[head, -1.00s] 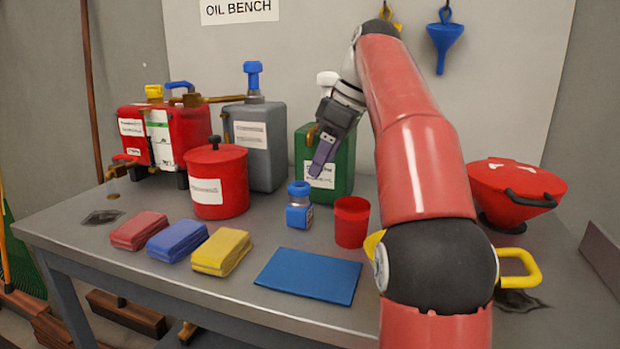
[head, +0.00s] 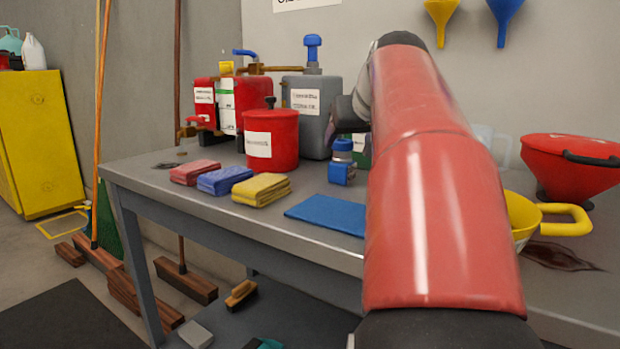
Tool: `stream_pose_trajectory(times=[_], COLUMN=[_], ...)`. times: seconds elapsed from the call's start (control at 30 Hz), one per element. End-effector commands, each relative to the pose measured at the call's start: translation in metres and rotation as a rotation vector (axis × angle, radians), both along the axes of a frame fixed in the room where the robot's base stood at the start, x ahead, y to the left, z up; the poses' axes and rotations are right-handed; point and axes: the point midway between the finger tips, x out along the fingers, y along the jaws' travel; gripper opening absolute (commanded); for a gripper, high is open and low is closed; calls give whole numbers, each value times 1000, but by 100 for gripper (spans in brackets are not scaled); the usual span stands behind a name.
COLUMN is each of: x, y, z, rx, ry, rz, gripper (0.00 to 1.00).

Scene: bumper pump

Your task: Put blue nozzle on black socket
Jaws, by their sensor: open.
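A blue curved spout (head: 243,53) sits at the top of the red can (head: 207,103) at the back left. A blue tap-like top (head: 312,46) stands upright on the grey can (head: 309,100). I cannot tell for certain which is the blue nozzle. I cannot pick out the black socket; a black knob (head: 270,102) tops the red lidded pot (head: 271,140). My gripper (head: 345,116) is mostly hidden behind my arm, in front of the grey can's right side. It is open; I see nothing held.
Folded red, blue (head: 227,180) and yellow cloths, a blue mat (head: 327,213) and a small blue jar (head: 342,162) lie on the bench. A yellow funnel (head: 522,215) and red funnel (head: 568,162) are right. Brooms and a yellow cabinet (head: 38,140) stand left.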

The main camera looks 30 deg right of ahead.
Motion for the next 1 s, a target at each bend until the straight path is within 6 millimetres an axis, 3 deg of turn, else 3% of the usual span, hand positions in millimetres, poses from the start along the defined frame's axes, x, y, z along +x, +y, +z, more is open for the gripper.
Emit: stream_pose_trajectory(times=[0.17, 0.7, 1.0], x=[0, 47, 52], y=[-8, -23, -25], z=[-6, -48, -50], rx=[3, 5, 3], ry=[-20, -17, -19], rz=[-32, -29, -28], gripper=[64, 64, 62])
